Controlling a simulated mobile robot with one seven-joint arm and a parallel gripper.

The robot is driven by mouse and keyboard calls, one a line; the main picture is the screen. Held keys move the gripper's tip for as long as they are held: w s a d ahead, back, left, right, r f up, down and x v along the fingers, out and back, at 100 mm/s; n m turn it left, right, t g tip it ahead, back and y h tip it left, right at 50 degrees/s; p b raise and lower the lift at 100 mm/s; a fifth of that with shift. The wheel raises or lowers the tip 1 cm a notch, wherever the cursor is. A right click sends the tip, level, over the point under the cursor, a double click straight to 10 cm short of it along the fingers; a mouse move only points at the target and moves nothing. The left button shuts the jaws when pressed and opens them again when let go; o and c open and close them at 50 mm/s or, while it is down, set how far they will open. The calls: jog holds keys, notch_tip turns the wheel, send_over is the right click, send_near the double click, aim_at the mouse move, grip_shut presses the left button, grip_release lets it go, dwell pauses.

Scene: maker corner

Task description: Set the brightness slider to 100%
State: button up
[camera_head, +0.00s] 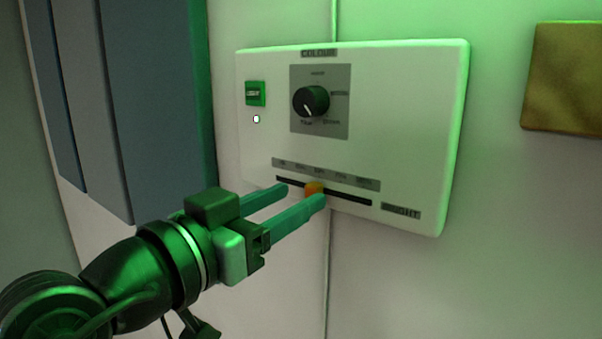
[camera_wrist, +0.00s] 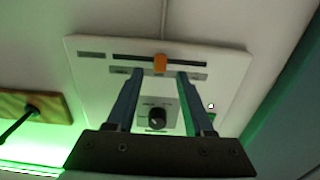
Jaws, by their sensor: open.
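A white control panel (camera_head: 400,130) is on the wall. Its brightness slider has a dark horizontal slot (camera_head: 350,197) with a label strip (camera_head: 368,184) above it, its marks too blurred to read surely. The orange slider knob (camera_head: 314,187) sits near the middle of the slot, below the middle mark. My gripper (camera_head: 304,195) is open in front of the slot, its fingers on either side of the knob. In the wrist view the panel appears upside down, and the knob (camera_wrist: 160,62) lies just beyond and between the open fingertips (camera_wrist: 160,73). I see no finger clearly touching it.
A black rotary dial (camera_head: 311,101) is above the slider, and a green switch (camera_head: 256,93) is at the panel's upper left. Grey-blue panels (camera_head: 150,100) stand left. A brown board (camera_head: 562,80) hangs right. The slot right of the knob is clear.

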jog(key=shift+p+x, duration=0.3)
jog(key=shift+x, duration=0.7)
jog(key=shift+w+d, duration=0.15)
jog(key=shift+w, duration=0.1)
grip_shut()
dwell(0.5)
